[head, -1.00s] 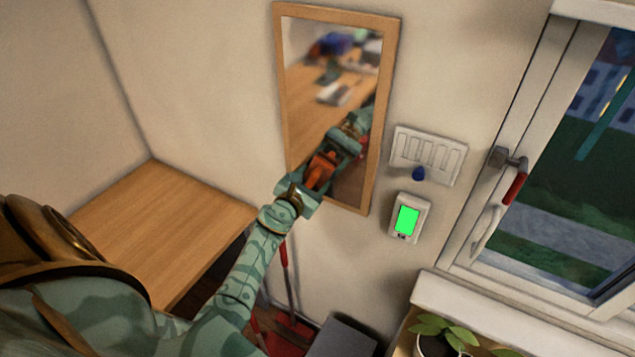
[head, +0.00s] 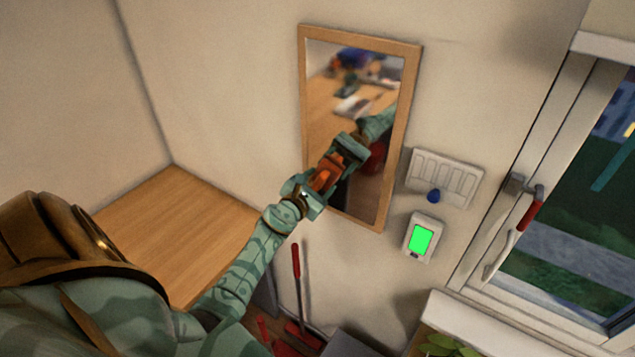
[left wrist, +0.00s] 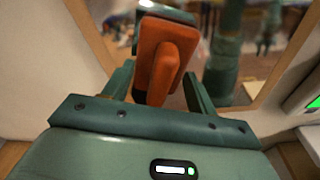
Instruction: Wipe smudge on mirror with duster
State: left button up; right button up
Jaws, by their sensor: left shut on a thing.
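The mirror (head: 401,130) hangs on the wall in a wooden frame. My left gripper (head: 315,190) is at its lower left part, shut on the orange duster (head: 326,177). In the left wrist view the duster (left wrist: 170,55) stands tilted between the two green fingers of the gripper (left wrist: 158,80) and points at the glass. A mirrored gripper and arm show just beyond it. I cannot tell whether the duster touches the glass. I cannot make out a smudge; the gripper and duster cover part of the glass. My right gripper is not in view.
Right of the mirror are a white switch panel (head: 446,178) and a box with a green screen (head: 421,238). Further right is a window with a red-gripped handle (head: 529,211). A wooden table (head: 175,225) fills the left corner. A red-handled tool (head: 296,262) stands below.

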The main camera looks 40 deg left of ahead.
pick_arm(q)
jog(key=shift+w+d+p, duration=0.2)
jog(key=shift+d+p, duration=0.2)
jog(key=shift+d, duration=0.8)
jog(key=shift+w+d+p, duration=0.15)
jog(key=shift+d+p, duration=0.2)
jog(key=shift+d, duration=0.85)
jog(key=shift+d+p, duration=0.5)
jog(key=shift+d, duration=1)
jog(key=shift+s+a+b, duration=0.2)
jog(key=shift+a+b, duration=0.3)
jog(key=shift+a, duration=1.6)
jog(key=shift+s+a+b, duration=0.15)
jog(key=shift+a+b, duration=0.3)
jog(key=shift+a, duration=1.6)
jog(key=shift+s+d, duration=0.1)
jog(key=shift+s, duration=0.15)
jog(key=v, duration=0.3)
jog(key=p+v, duration=0.1)
jog(key=shift+s+f, duration=0.3)
jog(key=shift+s, duration=0.5)
